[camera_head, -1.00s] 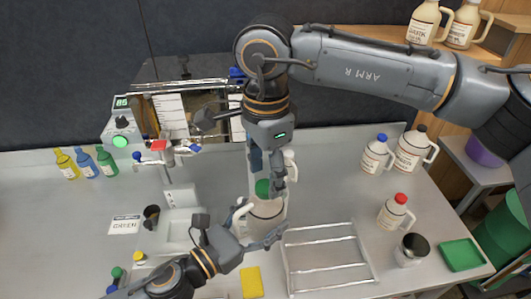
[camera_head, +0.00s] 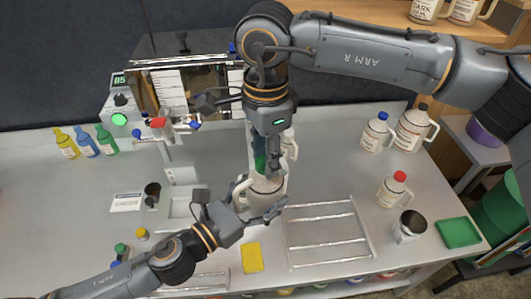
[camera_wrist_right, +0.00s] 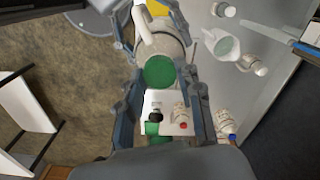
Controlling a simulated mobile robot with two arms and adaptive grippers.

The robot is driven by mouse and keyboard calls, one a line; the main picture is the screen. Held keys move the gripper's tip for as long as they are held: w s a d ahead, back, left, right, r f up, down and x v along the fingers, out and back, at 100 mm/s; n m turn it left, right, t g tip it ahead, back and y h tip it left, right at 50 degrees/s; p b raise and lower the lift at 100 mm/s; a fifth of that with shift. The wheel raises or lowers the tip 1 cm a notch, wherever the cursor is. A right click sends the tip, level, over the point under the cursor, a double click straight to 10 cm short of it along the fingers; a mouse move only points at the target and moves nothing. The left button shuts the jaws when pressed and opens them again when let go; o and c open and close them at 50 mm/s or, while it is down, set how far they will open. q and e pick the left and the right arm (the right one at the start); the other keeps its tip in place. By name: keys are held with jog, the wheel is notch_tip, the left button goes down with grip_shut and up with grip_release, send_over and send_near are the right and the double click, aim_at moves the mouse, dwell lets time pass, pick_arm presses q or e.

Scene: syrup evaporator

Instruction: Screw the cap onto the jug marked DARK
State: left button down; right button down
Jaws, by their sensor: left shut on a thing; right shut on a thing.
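A cream jug (camera_head: 266,187) with a pale handle stands on the counter in the middle of the head view. Its label is hidden, so I cannot read the marking. A green cap (camera_head: 260,162) is at the jug's mouth; the right wrist view shows it from above as a green disc (camera_wrist_right: 159,72). I cannot tell whether it is threaded on. My right gripper (camera_head: 268,163) points down from above and is shut on the cap. My left gripper (camera_head: 264,207) comes in low from the left and is shut on the jug's body.
A wire rack (camera_head: 325,235) lies right of the jug, and a yellow sponge (camera_head: 252,258) in front. A red-capped jug (camera_head: 394,190), a blue-capped jug (camera_head: 376,133) and a green tray (camera_head: 458,232) stand at right. The evaporator (camera_head: 185,90) is behind.

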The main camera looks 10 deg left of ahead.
jog(key=m, duration=0.7)
jog(key=c, duration=0.9)
grip_release()
jog(key=shift+r, duration=0.1)
jog(key=shift+r, duration=2.2)
jog(key=shift+c, duration=0.3)
